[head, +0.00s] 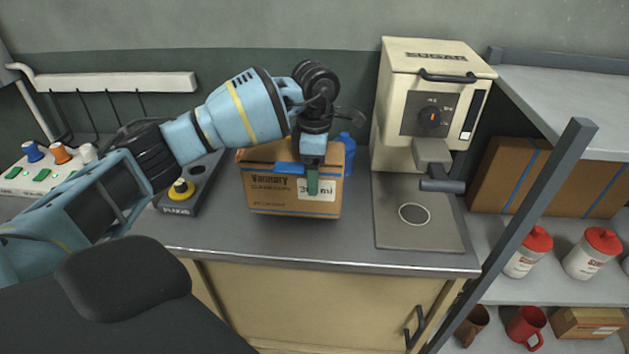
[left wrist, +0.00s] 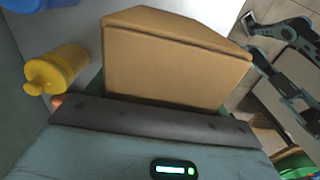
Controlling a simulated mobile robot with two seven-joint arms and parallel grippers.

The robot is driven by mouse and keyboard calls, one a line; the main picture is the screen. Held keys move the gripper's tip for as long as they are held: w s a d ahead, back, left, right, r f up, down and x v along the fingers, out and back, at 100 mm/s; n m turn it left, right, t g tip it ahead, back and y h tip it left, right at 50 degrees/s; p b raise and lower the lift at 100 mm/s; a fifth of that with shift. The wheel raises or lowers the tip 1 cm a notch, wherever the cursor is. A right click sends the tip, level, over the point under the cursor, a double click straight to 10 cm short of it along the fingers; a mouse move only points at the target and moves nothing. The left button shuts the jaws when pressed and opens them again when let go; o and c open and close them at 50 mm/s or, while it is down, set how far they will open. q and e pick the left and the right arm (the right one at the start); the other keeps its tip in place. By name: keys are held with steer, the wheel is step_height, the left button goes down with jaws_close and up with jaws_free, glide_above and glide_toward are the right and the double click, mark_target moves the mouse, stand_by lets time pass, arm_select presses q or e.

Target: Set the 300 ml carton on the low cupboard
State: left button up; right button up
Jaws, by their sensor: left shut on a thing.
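The carton (head: 265,198) is a brown cardboard box with a blue stripe and a white label; only part of its "ml" marking is readable. It is upright above the grey top of the low cupboard (head: 400,290); I cannot tell whether it touches the top. My left gripper (head: 312,178) is shut on the carton, with one finger down over its label. In the left wrist view the carton (left wrist: 170,60) rises beyond the dark finger bar (left wrist: 150,122). I cannot make out my right gripper.
The cream sugar machine (head: 430,90) stands right of the carton. A blue bottle (head: 348,155) is close behind it. A box with a yellow button (head: 182,190) is at the left. A yellow container (left wrist: 58,70) shows in the left wrist view. A shelf post (head: 520,230) slants at the right.

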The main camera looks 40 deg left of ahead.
arm_select(q)
steer(key=shift+f, duration=1.9)
steer(key=o, duration=1)
step_height(320, 180, up, 12)
steer(key=shift+r, duration=0.1)
